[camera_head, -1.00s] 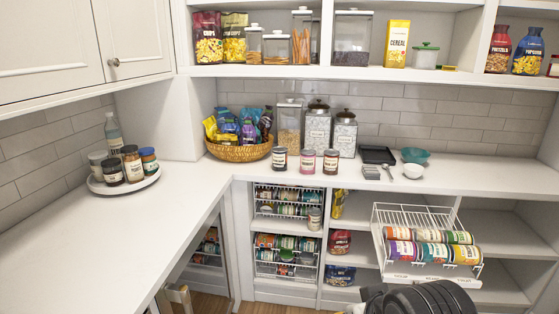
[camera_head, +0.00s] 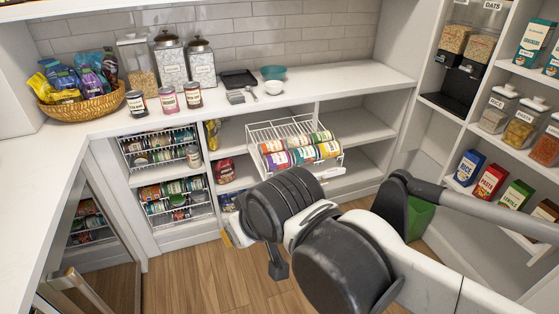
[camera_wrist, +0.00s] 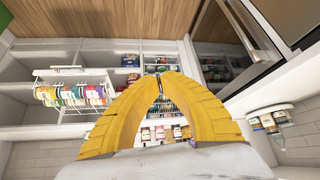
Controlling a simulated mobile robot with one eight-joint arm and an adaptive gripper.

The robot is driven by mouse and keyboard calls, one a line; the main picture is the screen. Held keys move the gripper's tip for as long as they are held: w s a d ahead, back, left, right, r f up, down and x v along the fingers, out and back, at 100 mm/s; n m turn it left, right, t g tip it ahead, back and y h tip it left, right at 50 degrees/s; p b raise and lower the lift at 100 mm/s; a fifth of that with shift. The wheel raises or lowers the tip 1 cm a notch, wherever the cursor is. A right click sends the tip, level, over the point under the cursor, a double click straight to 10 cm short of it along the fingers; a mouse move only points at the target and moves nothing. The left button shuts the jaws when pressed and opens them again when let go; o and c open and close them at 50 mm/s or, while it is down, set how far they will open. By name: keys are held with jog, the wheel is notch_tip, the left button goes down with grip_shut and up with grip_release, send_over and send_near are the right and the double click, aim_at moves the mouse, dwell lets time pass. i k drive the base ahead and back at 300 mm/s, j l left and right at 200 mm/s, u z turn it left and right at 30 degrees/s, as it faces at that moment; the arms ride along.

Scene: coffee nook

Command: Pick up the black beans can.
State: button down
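Several cans with coloured labels lie on a white wire rack (camera_head: 262,132) in the open shelving. More cans fill an upper wire basket (camera_head: 127,152) and a lower wire basket (camera_head: 150,208) on the left. The labels are too small to read, so I cannot tell which is the black beans can. My gripper's yellow fingers (camera_wrist: 160,79) nearly meet at the tips, with nothing between them. In the head view my wrist blocks the space in front of the shelves.
Three jars (camera_head: 168,98), a snack basket (camera_head: 84,110) and canisters stand on the counter (camera_head: 330,88). Pantry shelves with boxes (camera_head: 490,180) stand at the right. A green bin (camera_head: 420,217) is on the floor. Wooden floor (camera_head: 190,275) is clear at front left.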

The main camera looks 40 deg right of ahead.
aim_at(135, 100)
jog(key=i+z, duration=0.25)
jog(key=i, duration=0.2)
jog(key=i+j+z, duration=0.25)
jog(key=i, duration=0.25)
jog(key=i+j+z, duration=0.3)
jog(key=i, duration=0.15)
jog(key=i+j+z, duration=0.25)
jog(key=i, duration=0.15)
